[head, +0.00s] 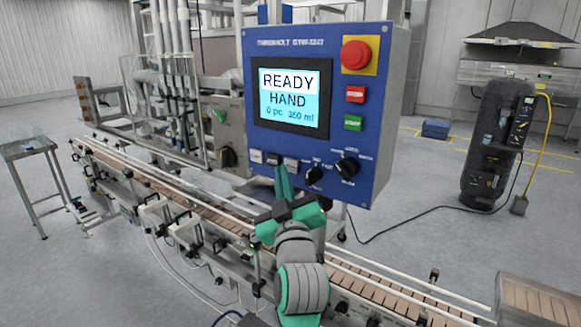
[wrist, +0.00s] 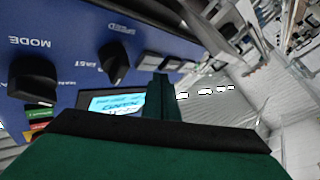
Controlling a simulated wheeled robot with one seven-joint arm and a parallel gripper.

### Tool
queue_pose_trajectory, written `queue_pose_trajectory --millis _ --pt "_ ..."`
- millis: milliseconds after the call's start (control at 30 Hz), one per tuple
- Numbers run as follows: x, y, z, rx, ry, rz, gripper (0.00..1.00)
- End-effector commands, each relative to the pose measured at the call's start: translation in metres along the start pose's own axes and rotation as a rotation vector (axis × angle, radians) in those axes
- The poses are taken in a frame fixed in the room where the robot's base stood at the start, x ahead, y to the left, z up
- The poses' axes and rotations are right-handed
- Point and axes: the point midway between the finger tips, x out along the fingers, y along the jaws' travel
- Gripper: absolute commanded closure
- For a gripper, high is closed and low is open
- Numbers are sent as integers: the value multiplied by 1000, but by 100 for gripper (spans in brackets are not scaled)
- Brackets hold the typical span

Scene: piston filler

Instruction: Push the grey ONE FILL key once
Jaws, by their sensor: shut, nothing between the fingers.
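The blue control panel (head: 330,180) has a row of three small keys under its screen. The left key (head: 256,156) looks pale, the middle key (head: 273,158) is darker, and the right key (head: 291,163) is grey. Their lettering is too small to read, so I cannot tell which is ONE FILL. My gripper (head: 281,172) is shut and empty, its green fingertips just below the middle and right keys. In the wrist view the fingertips (wrist: 160,78) are close to the keys (wrist: 147,61); contact cannot be told.
The screen (head: 290,95) reads READY, HAND, 0 pc and an ml figure. Two black knobs (head: 347,167) (head: 314,176) sit right of the keys. A red emergency button (head: 356,55), red key (head: 355,94) and green key (head: 353,122) are above. A conveyor (head: 200,207) runs below.

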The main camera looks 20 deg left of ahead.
Motion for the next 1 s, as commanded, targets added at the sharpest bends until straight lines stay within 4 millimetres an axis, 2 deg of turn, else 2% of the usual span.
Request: queue_pose_trajectory --millis 533,1000 --pt "-31 -23 -23 0 2 -1 100" --pt "-33 -24 -24 0 1 0 100"
